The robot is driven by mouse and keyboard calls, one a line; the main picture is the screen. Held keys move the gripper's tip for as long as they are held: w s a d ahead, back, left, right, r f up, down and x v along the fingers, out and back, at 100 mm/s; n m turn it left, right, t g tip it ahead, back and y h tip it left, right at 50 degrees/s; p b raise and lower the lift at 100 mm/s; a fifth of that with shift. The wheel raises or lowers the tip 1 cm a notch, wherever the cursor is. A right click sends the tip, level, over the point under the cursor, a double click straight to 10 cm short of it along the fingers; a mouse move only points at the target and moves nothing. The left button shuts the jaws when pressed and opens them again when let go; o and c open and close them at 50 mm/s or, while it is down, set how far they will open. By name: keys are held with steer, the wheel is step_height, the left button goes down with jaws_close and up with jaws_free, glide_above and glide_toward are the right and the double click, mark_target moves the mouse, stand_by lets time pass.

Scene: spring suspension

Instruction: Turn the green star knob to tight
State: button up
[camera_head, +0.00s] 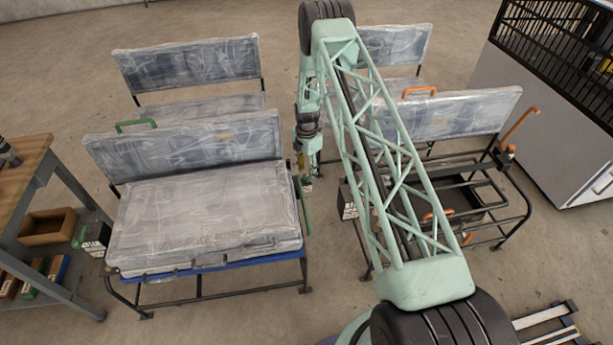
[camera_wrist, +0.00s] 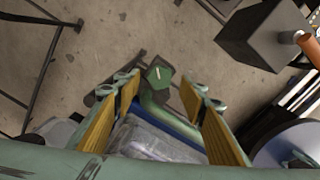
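A small green part (camera_head: 80,238) sits beside a dark box with white labels at the left bench's front left corner. It may be the green star knob, but it is too small to read its shape or setting. My gripper (camera_head: 307,182) hangs pointing down by the right side of the left bench, away from that part. In the wrist view its two yellow-lined fingers (camera_wrist: 160,84) are apart with nothing held. Beyond and between them shows a green lever (camera_wrist: 154,98), whose flat angular end carries a pale mark. It also shows in the head view (camera_head: 304,207).
The left bench seat (camera_head: 205,220) is wrapped in clear plastic. The right bench frame (camera_head: 455,205) is bare, with orange handles. A wooden workbench (camera_head: 22,160) stands at the far left. A narrow floor aisle separates the benches. A grey cabinet (camera_head: 545,110) stands right.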

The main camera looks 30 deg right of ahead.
mark_target(307, 176)
steer(key=shift+f, duration=1.55)
steer(key=shift+c, duration=0.7)
steer(key=c, duration=0.7)
